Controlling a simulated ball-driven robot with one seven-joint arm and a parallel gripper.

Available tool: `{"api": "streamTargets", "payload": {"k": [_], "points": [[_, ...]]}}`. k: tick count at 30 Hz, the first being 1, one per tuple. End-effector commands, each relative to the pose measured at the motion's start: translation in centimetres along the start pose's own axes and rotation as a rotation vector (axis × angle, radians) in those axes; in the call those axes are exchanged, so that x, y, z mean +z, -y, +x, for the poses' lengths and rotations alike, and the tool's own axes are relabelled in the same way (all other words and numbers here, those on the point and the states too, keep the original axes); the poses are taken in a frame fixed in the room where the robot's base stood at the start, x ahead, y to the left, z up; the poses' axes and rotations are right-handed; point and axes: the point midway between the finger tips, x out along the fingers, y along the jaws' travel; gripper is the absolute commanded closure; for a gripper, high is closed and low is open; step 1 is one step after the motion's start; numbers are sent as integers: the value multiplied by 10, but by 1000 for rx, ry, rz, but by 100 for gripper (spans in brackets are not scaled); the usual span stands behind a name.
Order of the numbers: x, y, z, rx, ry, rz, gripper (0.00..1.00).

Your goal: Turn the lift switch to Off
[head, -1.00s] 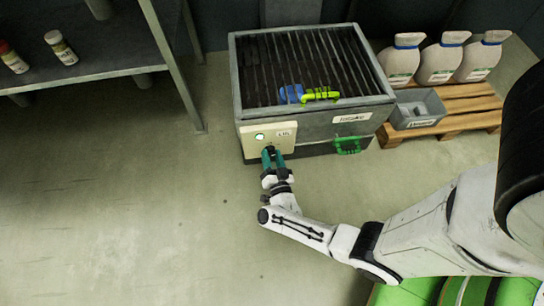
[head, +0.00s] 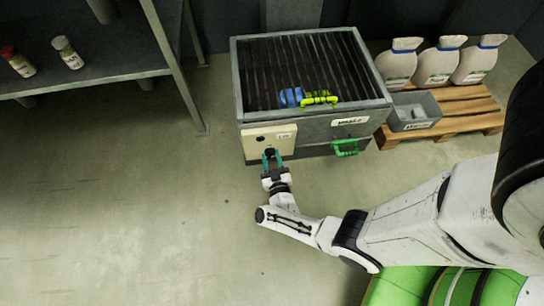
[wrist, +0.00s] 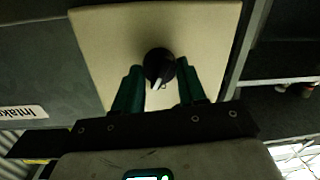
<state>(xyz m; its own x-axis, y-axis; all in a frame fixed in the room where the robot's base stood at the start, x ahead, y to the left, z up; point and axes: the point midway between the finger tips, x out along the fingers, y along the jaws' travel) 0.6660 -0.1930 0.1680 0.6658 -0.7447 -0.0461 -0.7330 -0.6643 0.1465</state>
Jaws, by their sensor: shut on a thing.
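The lift switch (wrist: 159,63) is a round black knob with a white pointer mark, on a cream panel (head: 257,145) at the front left of the grey slatted machine. In the wrist view its mark points toward the bottom of the picture. My gripper (head: 271,158) is at the panel, its two green fingers on either side of the knob. In the wrist view my gripper (wrist: 160,85) is shut on the knob. A small label (head: 284,136) sits on the panel, too small to read. The panel's lamp looks dark.
The grey machine (head: 345,122) has a blue and yellow-green handled item (head: 318,99) on its slats and a green handle (head: 345,147) in front. A pallet (head: 465,118) with a grey bin (head: 414,111) and white jugs (head: 438,64) stands right. A shelf (head: 95,78) stands left; floor between is clear.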

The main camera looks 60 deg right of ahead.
Motion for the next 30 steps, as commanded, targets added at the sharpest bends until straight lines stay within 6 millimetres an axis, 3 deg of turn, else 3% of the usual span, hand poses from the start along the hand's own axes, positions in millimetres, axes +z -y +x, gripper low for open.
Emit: {"api": "streamTargets", "payload": {"k": [15,30], "points": [[-1,2,0,12,28,-370,90],[0,2,0,14,35,-458,90]]}}
